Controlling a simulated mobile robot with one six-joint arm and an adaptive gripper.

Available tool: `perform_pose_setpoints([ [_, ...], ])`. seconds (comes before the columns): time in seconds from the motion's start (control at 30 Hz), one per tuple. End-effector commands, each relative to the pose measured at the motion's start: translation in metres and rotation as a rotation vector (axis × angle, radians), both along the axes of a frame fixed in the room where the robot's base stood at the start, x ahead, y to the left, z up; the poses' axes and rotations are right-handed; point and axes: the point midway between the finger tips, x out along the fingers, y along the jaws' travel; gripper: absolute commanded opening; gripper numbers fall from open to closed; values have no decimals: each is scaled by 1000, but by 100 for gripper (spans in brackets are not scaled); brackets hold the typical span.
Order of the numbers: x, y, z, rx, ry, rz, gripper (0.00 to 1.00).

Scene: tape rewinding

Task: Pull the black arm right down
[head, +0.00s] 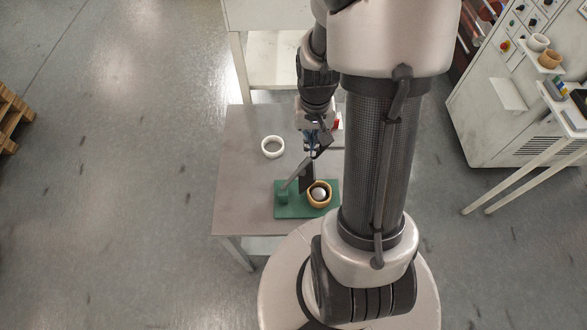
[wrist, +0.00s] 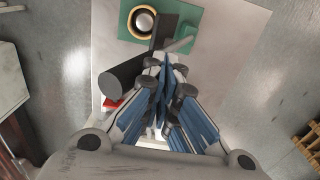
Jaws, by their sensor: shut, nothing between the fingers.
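The tape rewinder has a green base (head: 285,211) on the grey table. An orange-brown tape roll (head: 313,203) with a pale core sits on it, also seen in the wrist view (wrist: 131,27). The black arm (head: 306,178) of the rewinder stands raised and tilted beside the roll. In the wrist view its thick dark cylindrical end (wrist: 122,82) points towards the camera. A grey bar (wrist: 180,45) slants beside it. My gripper (wrist: 166,62) is shut and empty, its tips close beside the black arm; whether they touch it I cannot tell.
A white ring (head: 272,147) lies on the grey table (head: 240,190), left of my gripper. A small red thing (head: 337,122) is partly hidden behind my arm. A control cabinet (head: 500,90) stands at the right. The table's left side is mostly clear.

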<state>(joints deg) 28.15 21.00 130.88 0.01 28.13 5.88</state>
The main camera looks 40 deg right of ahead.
Motion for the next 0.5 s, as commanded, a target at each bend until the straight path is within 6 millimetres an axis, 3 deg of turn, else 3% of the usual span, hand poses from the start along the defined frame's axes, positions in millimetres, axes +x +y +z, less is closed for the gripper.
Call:
perform_pose_setpoints([
  [0.23, -1, -3, -1, -1, -1, -1, 0],
  [0.5, -17, -26, -14, -1, -1, -4, 0],
])
